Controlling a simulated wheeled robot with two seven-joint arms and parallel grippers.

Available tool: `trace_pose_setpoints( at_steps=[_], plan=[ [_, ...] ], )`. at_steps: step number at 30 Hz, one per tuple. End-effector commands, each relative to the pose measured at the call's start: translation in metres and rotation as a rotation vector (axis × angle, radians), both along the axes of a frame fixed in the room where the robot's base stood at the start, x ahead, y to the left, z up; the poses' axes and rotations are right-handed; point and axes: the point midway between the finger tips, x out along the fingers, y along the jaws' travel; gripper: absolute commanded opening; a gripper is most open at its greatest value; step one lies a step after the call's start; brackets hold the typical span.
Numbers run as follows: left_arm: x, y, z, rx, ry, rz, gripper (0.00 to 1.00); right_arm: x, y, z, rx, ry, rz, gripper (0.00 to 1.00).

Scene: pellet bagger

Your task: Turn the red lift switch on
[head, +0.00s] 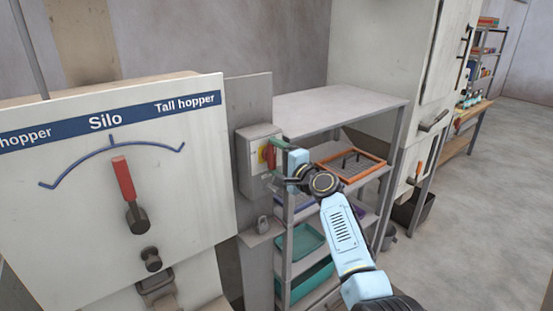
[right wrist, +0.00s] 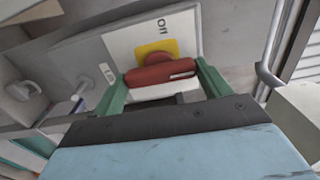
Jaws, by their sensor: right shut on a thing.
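The red lift switch (head: 270,155) is a red handle on a yellow plate, on the front of a grey switch box (head: 248,165). In the right wrist view the red handle (right wrist: 160,74) lies crosswise in front of the yellow plate (right wrist: 157,48), with the label "Off" above it. My right gripper (head: 282,158) is at the box, its green fingers shut on the handle, one at each end, as the right wrist view (right wrist: 164,84) shows. The gripper hides part of the switch in the head view. My left gripper is not in view.
A white panel (head: 75,215) labelled "Silo" and "Tall hopper", with a red-handled lever (head: 123,180), stands left of the switch box. A metal shelf rack (head: 340,105) with an orange-framed tray (head: 352,163) and teal bins (head: 305,245) stands close on the right. Open floor lies farther right.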

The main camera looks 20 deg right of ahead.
Motion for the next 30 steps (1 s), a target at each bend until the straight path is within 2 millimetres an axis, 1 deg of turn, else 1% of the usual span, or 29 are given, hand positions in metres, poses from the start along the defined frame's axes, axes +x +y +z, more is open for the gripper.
trace_pose_setpoints(
  at_steps=[2, 3, 7, 16, 20, 23, 30],
  plan=[
    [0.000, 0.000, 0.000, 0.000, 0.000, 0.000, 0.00, 0.000, 0.001, -0.002, 0.006, 0.004, 0.002, 0.54],
    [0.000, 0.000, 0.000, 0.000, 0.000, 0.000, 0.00, 0.000, 0.001, -0.002, 0.006, 0.004, 0.002, 0.80],
    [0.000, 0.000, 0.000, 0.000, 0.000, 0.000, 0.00, 0.000, 0.001, -0.001, 0.004, 0.003, 0.001, 0.97],
    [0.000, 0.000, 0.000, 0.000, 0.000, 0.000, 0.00, -0.001, 0.000, 0.000, 0.002, 0.001, 0.000, 0.98],
    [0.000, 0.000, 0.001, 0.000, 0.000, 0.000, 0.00, -0.006, -0.002, 0.000, 0.000, 0.000, 0.000, 0.98],
    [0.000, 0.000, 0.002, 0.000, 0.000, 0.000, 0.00, -0.016, -0.006, -0.001, 0.001, 0.000, 0.000, 0.98],
    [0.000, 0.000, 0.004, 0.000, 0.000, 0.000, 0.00, -0.053, -0.019, -0.001, -0.001, 0.002, 0.000, 0.98]
  ],
)
